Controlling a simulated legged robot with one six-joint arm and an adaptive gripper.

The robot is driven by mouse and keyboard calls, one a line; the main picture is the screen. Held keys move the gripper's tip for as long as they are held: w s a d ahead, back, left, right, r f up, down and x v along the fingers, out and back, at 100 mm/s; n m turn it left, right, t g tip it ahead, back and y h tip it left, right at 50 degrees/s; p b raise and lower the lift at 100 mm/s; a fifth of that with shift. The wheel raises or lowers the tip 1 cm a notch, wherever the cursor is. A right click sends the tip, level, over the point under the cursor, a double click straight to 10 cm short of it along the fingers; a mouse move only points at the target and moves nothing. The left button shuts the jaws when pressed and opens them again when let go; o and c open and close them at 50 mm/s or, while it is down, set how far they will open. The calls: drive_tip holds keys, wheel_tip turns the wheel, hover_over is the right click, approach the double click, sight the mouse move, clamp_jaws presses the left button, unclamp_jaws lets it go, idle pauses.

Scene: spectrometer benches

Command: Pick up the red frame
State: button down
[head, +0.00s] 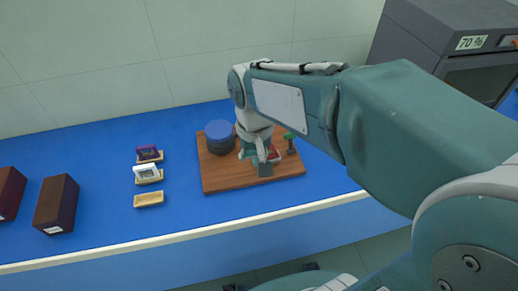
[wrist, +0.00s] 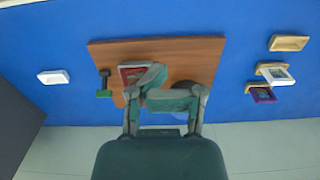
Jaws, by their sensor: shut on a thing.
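The red frame (head: 275,156) is at the wooden board, beside my gripper (head: 264,162). In the wrist view the red frame (wrist: 130,74), with a pale panel inside a red border, shows at the fingertips, and the fingers of my gripper (wrist: 160,85) hide part of it. My gripper is pointing down over the board and is shut on the red frame. I cannot tell whether the frame touches the board or is slightly raised.
To the left are a purple frame (head: 147,153) and a white frame (head: 146,171) on wooden holders, an empty holder (head: 148,199) and dark brown blocks (head: 56,204).

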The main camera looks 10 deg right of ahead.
drive_tip(key=shift+s+a+r, duration=0.1)
drive_tip(key=shift+s+a, duration=0.1)
drive_tip(key=shift+a, duration=0.1)
drive_tip(key=shift+c, duration=1.4)
unclamp_jaws()
drive_tip(key=shift+r, duration=0.1)
